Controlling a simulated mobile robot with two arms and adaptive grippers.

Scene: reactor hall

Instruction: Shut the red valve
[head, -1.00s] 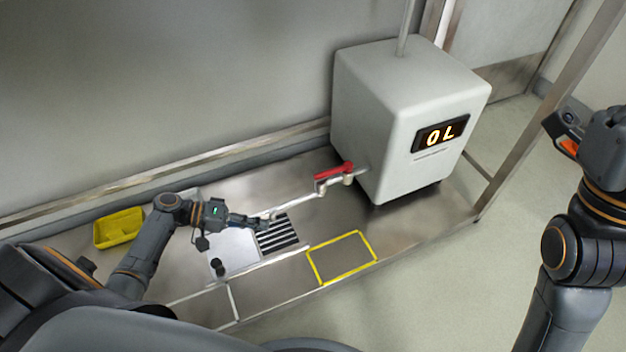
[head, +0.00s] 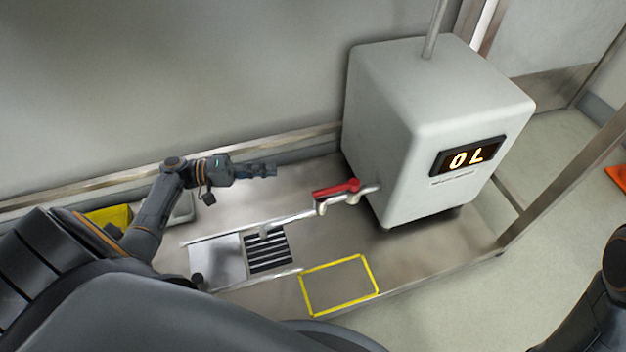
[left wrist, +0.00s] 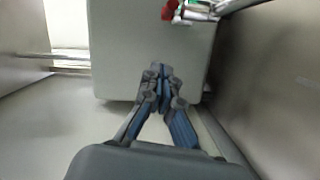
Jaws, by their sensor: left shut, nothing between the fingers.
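The red valve handle (head: 337,189) sits on a thin metal pipe that comes out of the left side of a white box. The handle lies along the line of the pipe (head: 290,218). In the left wrist view the red handle (left wrist: 170,9) shows at the top edge, partly cut off. My left gripper (head: 274,170) is shut and empty, to the left of the handle and apart from it. Its closed fingers (left wrist: 159,72) also show in the left wrist view. Only part of my right arm shows at the right edge of the head view; its gripper is out of frame.
The white box (head: 410,120) has a display reading "OL". A black grate (head: 268,250), a pale plate (head: 215,256) and a yellow outlined square (head: 340,286) lie on the metal bench. A yellow tray (head: 108,215) is partly hidden behind my left arm. A wall runs behind the bench.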

